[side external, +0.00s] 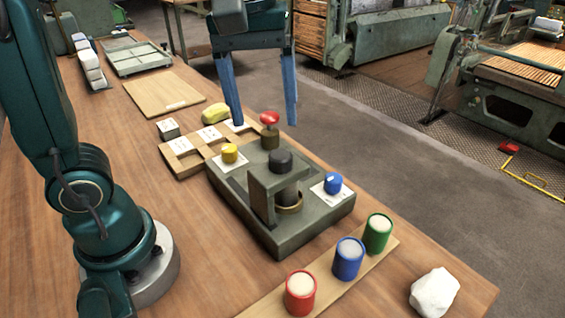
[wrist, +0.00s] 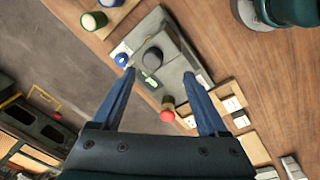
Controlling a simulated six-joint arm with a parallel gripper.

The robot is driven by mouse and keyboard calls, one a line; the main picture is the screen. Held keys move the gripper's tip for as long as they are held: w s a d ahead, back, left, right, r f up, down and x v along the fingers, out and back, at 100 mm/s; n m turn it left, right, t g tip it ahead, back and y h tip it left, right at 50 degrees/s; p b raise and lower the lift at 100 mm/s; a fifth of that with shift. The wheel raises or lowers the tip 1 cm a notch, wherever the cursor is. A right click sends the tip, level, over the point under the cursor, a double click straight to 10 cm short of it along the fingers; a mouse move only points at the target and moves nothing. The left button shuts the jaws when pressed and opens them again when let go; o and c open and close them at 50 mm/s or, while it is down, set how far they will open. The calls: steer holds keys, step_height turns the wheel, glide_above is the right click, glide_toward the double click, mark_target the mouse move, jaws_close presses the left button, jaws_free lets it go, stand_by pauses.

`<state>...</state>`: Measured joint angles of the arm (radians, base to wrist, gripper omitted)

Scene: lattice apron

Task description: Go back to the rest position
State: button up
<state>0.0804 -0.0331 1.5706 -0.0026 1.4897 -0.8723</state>
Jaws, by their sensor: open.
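My gripper (side external: 264,112) hangs above the table with its two long blue fingers spread wide and nothing between them. It also shows in the wrist view (wrist: 164,102). Below it is a grey-green fixture block (side external: 245,222) with a black knob (side external: 281,160) on an upright bracket. A yellow knob (side external: 230,153), a blue knob (side external: 332,183) and a red-topped piece (side external: 269,118) stand on or at the block. In the wrist view the red top (wrist: 167,116) lies below the fingers, apart from them as far as I can tell.
Red (side external: 300,293), blue (side external: 348,259) and green (side external: 377,233) cups stand on a wooden strip near the front. A white lump (side external: 434,292) lies at the right corner. A wooden tray (side external: 183,166), yellow object (side external: 216,113) and flat board (side external: 163,93) lie behind.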

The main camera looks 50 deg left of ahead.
steer(key=s+a+f+m+t, duration=0.2)
steer(key=s+f+m+t, duration=0.2)
steer(key=m, duration=0.5)
steer(key=s+f, duration=0.2)
steer(key=s, duration=0.1)
steer(key=shift+f, duration=0.15)
stand_by(0.8)
